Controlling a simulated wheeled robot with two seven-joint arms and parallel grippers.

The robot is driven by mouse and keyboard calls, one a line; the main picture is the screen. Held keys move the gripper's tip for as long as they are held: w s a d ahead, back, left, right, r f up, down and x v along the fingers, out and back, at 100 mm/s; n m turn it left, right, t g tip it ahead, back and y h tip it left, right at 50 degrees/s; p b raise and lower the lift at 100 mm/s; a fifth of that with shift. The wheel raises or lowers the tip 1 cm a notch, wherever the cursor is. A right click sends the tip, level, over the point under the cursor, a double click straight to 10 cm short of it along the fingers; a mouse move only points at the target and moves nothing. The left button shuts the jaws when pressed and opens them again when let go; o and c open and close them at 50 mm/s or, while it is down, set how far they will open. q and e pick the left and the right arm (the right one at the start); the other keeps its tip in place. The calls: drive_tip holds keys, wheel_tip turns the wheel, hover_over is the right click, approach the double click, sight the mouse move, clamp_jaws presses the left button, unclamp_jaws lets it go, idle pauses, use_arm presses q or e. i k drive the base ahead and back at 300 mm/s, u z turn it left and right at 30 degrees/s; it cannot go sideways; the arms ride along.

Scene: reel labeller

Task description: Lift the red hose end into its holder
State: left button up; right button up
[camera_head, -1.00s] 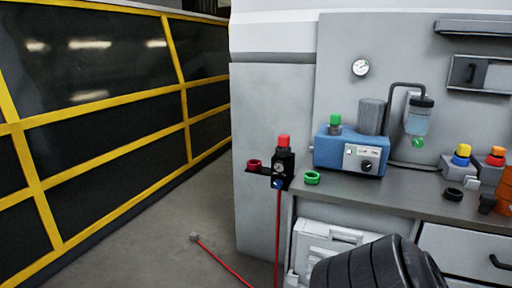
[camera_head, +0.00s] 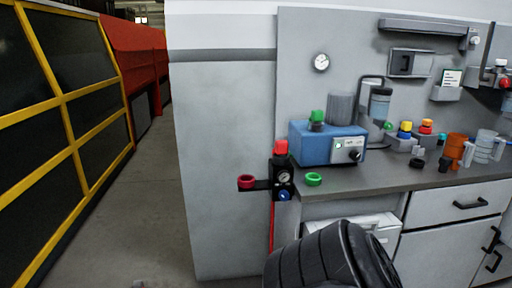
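A red ring-shaped holder (camera_head: 247,182) sticks out to the left on a black bracket beside the bench's left end. Next to it is a black regulator block (camera_head: 282,178) with a red top, a small gauge and a blue fitting. The red hose (camera_head: 272,228) hangs down from this block and goes out of sight lower down. A small grey piece (camera_head: 138,284) at the bottom edge, on the floor, looks like the hose end, but it is nearly cut off. The red ring looks empty. Neither of my grippers is in view.
A grey bench (camera_head: 400,178) carries a blue machine (camera_head: 328,143), a green ring (camera_head: 313,179) and several small coloured-top items. A grey wall panel (camera_head: 222,150) stands left of the bench. A yellow-framed dark barrier (camera_head: 90,130) lines the far left. The floor aisle (camera_head: 150,215) between is clear.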

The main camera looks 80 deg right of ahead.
sight(281, 146)
drive_tip(key=z, duration=0.75)
drive_tip(key=i, duration=1.5)
drive_tip(key=z, duration=1.35)
